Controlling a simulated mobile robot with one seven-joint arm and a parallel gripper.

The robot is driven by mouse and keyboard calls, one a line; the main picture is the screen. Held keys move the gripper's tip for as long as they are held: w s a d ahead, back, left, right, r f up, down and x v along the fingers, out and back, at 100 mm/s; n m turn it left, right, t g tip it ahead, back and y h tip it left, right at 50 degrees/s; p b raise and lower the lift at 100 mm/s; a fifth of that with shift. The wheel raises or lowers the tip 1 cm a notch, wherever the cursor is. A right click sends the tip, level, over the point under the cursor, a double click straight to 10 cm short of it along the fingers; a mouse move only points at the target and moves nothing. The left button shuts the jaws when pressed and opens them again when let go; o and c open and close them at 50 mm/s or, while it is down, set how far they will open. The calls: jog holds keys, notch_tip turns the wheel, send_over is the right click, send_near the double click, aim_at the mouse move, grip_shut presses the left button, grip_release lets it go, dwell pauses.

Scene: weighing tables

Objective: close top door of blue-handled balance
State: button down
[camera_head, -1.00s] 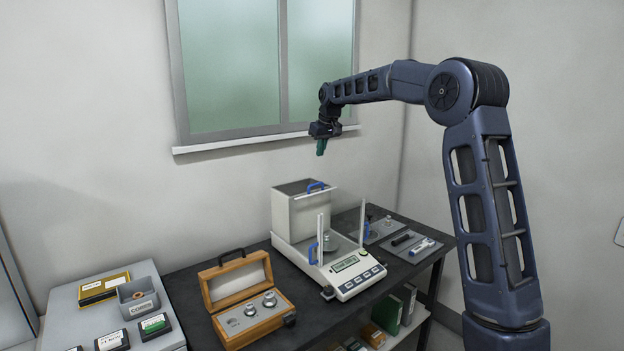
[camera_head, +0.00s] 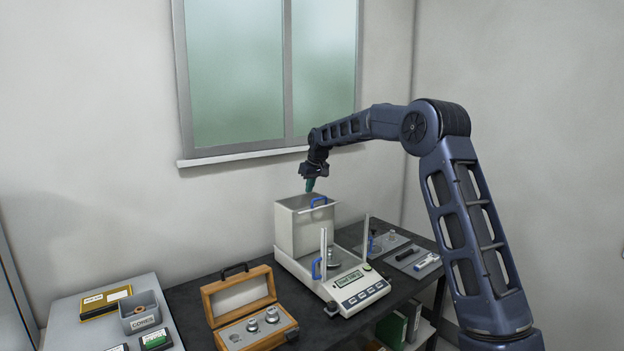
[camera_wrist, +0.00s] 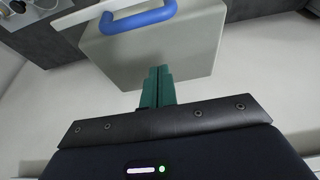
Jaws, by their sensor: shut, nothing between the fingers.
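The blue-handled balance (camera_head: 296,262) stands on the dark table, with a boxy cream rear housing and a display panel in front. Its top door (camera_head: 318,210) is a plate with a blue handle (camera_head: 319,201) at the top of the housing; the handle also shows large in the wrist view (camera_wrist: 140,20). The weighing area in front of the housing looks uncovered from above. A second blue handle (camera_head: 316,268) is at the side. My gripper (camera_head: 310,186) points down just above the housing, close behind the top handle. Its green fingers (camera_wrist: 157,86) are together and empty.
A wooden weight box (camera_head: 240,305) with its lid up stands left of the balance. A grey container (camera_head: 139,312) and small boxes are further left. Trays with small tools (camera_head: 412,260) lie to the right. The window wall is close behind.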

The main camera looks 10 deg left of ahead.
aim_at(316, 206)
jog(key=shift+s+d+f, duration=0.1)
jog(key=shift+d+f, duration=0.05)
jog(key=shift+f, duration=0.2)
jog(key=shift+s+d+f, duration=0.15)
jog(key=shift+s+d, duration=0.45)
jog(key=shift+s, duration=0.05)
jog(key=shift+s+d+f, duration=0.15)
jog(key=shift+s+d, duration=0.45)
jog(key=s+d, duration=1.1)
jog(key=shift+w+a, duration=0.1)
